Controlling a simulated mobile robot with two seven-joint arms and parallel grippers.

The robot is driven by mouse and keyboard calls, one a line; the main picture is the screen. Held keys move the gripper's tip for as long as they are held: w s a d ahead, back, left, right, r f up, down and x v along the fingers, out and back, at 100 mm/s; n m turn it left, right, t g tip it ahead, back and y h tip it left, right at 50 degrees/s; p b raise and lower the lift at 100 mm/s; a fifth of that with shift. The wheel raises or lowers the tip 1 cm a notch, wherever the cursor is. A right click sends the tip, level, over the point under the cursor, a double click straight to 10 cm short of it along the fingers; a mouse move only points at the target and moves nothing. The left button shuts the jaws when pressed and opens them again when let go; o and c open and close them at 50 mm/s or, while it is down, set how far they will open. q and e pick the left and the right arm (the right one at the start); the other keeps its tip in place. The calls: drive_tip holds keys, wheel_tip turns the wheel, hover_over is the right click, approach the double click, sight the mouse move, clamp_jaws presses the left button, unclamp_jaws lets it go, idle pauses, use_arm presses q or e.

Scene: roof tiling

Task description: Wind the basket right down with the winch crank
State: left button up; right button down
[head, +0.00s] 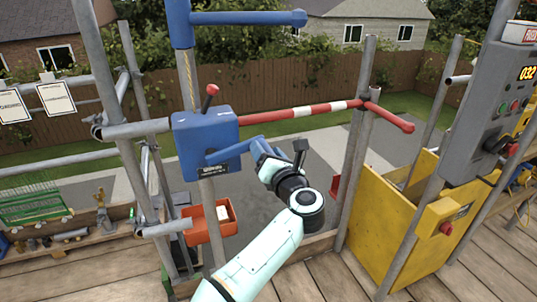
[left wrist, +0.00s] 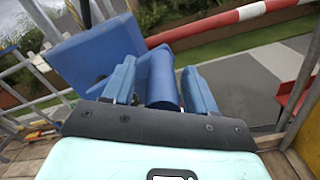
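The blue winch box (head: 205,140) is mounted on a scaffold post, with a red-knobbed lever (head: 210,97) on top. Its blue crank arm (head: 228,154) reaches right to my left gripper (head: 277,158). In the left wrist view the blue crank handle (left wrist: 164,82) stands between the two blue fingers of my left gripper (left wrist: 161,88). The fingers are apart, with narrow gaps seeming to show beside the handle. An orange-red bin (head: 208,236) hangs below the winch; I cannot tell whether it is the basket. My right gripper is not in view.
A red-and-white bar (head: 300,112) crosses behind the crank to a post. A blue beam (head: 245,18) is above. A yellow gate (head: 375,230) and a grey control panel (head: 490,110) stand at the right. Tools and a green wire cart (head: 35,205) are at the left.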

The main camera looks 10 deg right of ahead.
use_arm(q)
drive_tip(key=shift+s+d+f, duration=0.1)
drive_tip(key=shift+f, duration=0.05)
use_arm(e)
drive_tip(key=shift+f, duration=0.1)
use_arm(q)
drive_tip(key=shift+s, duration=0.2)
drive_tip(key=b+v, duration=0.1)
drive_tip(key=v, duration=1.1)
drive_tip(key=shift+s+b, duration=0.4)
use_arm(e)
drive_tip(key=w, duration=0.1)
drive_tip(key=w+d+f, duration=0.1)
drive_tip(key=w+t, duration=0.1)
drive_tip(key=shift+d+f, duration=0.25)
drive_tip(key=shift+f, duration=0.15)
